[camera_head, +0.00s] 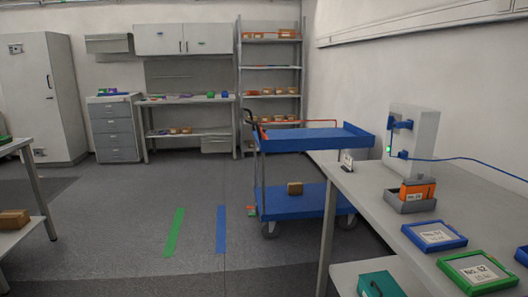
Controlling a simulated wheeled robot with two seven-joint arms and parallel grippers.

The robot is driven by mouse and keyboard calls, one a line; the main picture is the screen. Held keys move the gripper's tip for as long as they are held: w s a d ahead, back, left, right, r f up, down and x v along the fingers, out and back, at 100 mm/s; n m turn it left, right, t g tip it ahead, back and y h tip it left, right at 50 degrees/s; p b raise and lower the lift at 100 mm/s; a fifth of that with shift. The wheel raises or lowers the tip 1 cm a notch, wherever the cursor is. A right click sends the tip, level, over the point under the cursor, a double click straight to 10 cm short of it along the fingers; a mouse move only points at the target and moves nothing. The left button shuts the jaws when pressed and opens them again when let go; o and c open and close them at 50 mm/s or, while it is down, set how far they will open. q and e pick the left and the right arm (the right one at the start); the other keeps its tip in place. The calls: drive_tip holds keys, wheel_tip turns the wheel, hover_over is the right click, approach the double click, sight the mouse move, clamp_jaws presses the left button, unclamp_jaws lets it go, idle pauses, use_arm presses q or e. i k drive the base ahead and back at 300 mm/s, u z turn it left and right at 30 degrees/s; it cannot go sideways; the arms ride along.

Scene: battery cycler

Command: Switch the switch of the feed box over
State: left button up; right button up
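A light grey upright box (412,130), which looks like the feed box, stands on the grey table at the right. A blue part (400,124) sticks out of its front near the top; it may be the switch, but its position is too small to read. A green light (389,150) shows lower on the same face. A blue plug (403,155) beside it has a blue cable running off to the right. Neither of my grippers is in view.
On the table (375,196), an orange block (418,188) sits in a grey holder (408,207). A blue tray (434,236) and a green tray (476,270) lie nearer. A blue cart (300,203) stands left of the table. Floor in the middle is open.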

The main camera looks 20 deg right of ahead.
sight(390, 120)
drive_tip(key=u, duration=0.15)
drive_tip(key=i, duration=2.8)
drive_tip(key=z, duration=0.6)
drive_tip(key=i, duration=1.5)
drive_tip(key=z, duration=2.15)
drive_tip(key=i, duration=0.75)
drive_tip(key=z, duration=0.5)
